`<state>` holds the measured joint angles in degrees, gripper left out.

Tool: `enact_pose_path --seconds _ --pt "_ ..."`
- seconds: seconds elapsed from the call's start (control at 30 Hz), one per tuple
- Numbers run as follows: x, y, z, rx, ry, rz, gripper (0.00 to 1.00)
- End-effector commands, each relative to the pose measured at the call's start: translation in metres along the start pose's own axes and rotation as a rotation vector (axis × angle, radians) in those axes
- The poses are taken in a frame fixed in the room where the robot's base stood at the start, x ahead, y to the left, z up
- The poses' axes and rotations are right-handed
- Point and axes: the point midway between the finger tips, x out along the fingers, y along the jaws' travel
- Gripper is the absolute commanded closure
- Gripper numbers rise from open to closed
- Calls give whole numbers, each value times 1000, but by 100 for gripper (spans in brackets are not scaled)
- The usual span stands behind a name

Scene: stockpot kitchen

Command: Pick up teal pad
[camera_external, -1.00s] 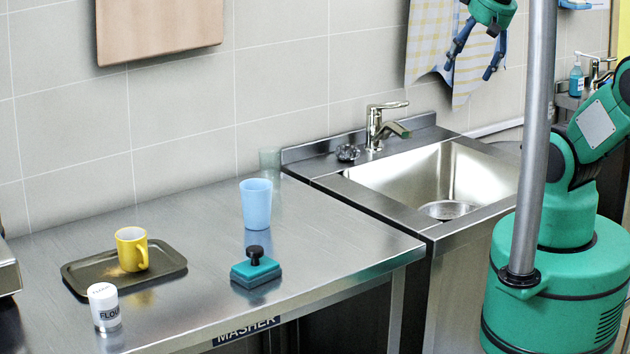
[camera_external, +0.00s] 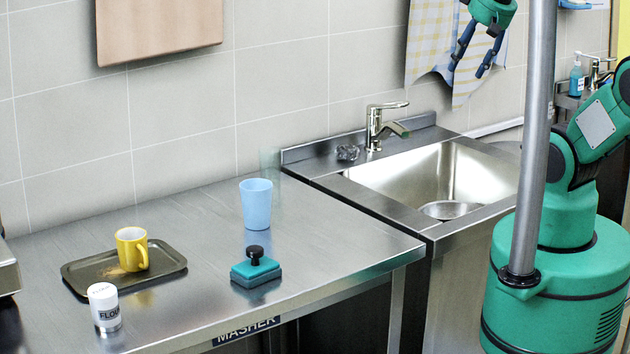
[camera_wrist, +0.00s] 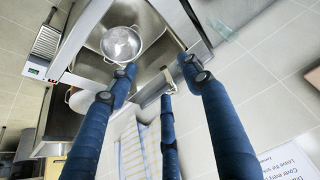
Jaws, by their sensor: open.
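The teal pad (camera_external: 255,272) lies on the steel counter (camera_external: 190,225) near its front edge, with a black knob handle (camera_external: 254,254) on top. It stands in front of the blue cup. My gripper (camera_external: 468,64) is high at the upper right, in front of the checked towel and above the sink, far from the pad. Its blue fingers are spread and empty. In the wrist view the fingers of my gripper (camera_wrist: 158,85) hang apart with nothing between them, and the pad does not show there.
A blue cup (camera_external: 256,204) stands behind the pad. A brown tray (camera_external: 85,272) holds a yellow mug (camera_external: 131,249), with a white flour shaker (camera_external: 104,306) in front. The sink (camera_external: 480,170) with its faucet (camera_external: 378,126) lies between counter and arm. The counter right of the pad is clear.

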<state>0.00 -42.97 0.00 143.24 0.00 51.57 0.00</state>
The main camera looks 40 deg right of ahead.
Motion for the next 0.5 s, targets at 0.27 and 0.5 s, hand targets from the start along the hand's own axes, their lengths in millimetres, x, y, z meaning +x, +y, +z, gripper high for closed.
enact_pose_path --seconds 0.27,0.5 --pt "1 -6 -7 -49 -8 -9 51" --pt "10 -36 -37 -289 -51 -53 51"
